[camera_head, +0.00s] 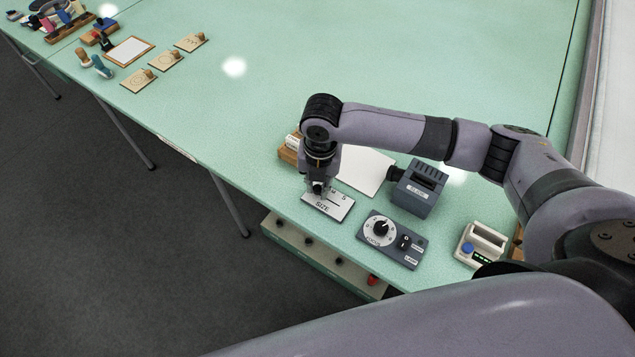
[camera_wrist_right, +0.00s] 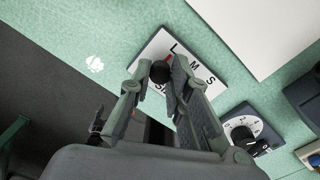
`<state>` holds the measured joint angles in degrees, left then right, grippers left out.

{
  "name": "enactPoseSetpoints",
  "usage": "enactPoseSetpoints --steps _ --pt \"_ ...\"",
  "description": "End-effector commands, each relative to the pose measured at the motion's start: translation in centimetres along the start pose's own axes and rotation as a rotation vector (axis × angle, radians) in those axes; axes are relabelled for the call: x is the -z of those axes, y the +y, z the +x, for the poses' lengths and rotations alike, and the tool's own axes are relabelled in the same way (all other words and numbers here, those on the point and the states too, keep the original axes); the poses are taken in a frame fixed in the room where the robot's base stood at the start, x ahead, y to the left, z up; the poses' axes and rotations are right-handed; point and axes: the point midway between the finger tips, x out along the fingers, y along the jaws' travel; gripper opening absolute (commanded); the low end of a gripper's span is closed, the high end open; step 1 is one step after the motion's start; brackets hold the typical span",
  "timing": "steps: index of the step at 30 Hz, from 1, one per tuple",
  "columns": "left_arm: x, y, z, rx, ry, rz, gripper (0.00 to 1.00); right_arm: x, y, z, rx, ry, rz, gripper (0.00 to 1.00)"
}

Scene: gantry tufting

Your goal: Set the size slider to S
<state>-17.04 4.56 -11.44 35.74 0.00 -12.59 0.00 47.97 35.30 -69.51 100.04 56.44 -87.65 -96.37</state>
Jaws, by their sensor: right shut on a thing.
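The size slider (camera_head: 337,208) is a white plate marked SIZE, flat on the green table below my right arm. The plate also shows in the right wrist view (camera_wrist_right: 206,74), with the letters L, M and S in a row. My right gripper (camera_head: 318,188) points down over the left part of the plate. In the right wrist view the gripper (camera_wrist_right: 163,78) is shut on the dark round slider knob (camera_wrist_right: 159,71), at the L end. S is at the far end of the row. The fingers hide part of the slot and the word SIZE. My left gripper is not in view.
A grey-blue box (camera_head: 420,188) and a dial panel (camera_head: 388,240) stand right of the plate. A white sheet (camera_head: 366,170) lies behind it. A small device (camera_head: 481,245) is further right. Wooden tiles (camera_head: 165,61) lie far left. The table's middle is clear.

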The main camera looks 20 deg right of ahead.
Motion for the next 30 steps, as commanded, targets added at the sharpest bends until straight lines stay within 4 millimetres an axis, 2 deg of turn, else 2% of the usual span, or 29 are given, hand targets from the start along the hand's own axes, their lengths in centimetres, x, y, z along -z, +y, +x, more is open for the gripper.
enactPoseSetpoints --steps 18,20,27,30 --pt "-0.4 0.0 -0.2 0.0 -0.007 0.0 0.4 0.0 -0.2 -0.1 0.001 -0.001 0.001 0.0" --pt "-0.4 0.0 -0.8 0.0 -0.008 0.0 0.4 0.2 -0.7 -0.4 0.003 -0.001 0.002 0.0" --pt "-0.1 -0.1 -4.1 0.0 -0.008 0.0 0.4 2.1 -4.5 -0.7 0.006 0.002 0.003 0.0" --pt "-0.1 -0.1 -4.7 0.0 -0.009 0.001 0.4 2.6 -5.5 -0.6 0.005 0.0 0.002 0.0"
